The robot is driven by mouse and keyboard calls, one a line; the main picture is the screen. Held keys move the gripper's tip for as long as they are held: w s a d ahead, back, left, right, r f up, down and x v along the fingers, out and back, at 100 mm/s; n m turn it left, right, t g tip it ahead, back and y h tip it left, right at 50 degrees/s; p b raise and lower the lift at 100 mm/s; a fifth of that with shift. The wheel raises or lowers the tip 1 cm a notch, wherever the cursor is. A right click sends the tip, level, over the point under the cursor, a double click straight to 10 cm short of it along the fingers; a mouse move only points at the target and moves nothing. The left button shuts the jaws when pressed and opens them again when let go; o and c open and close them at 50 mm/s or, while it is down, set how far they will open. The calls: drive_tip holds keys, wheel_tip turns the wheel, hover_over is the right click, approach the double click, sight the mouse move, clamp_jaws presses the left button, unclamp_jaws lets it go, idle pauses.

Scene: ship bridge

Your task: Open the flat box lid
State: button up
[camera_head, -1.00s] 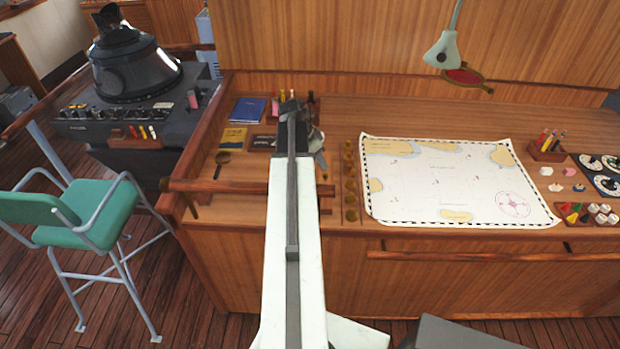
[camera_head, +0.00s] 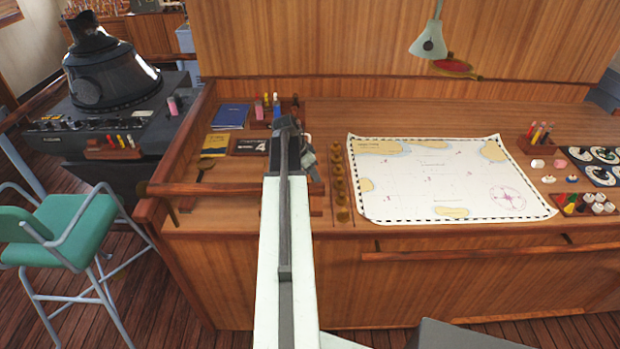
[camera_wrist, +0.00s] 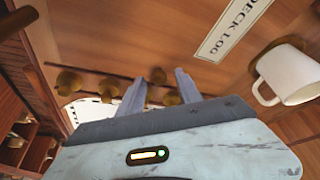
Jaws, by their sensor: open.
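A flat wooden surface with a pale "DECK LOG" plate (camera_wrist: 232,30) shows in the wrist view. It may be the flat box lid, but its edges are not clear. In the head view I cannot make out the box; my arm covers that part of the counter. My gripper (camera_wrist: 160,78) is open, its two grey fingers apart with nothing held. Brass knobs (camera_wrist: 68,80) lie beyond and around the fingertips. In the head view my gripper (camera_head: 306,160) is over the counter, left of the brass row, its fingers partly hidden by the arm.
A white mug (camera_wrist: 290,75) is at right in the wrist view. The chart (camera_head: 440,185) lies right of the brass row (camera_head: 340,185). Books (camera_head: 230,117) lie left of my arm. A wooden rail (camera_head: 220,189) runs along the counter's front. A green chair (camera_head: 75,235) stands at left.

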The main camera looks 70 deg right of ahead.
drive_tip(key=shift+r, duration=0.1)
drive_tip(key=shift+c, duration=0.2)
clamp_jaws()
idle(1.0)
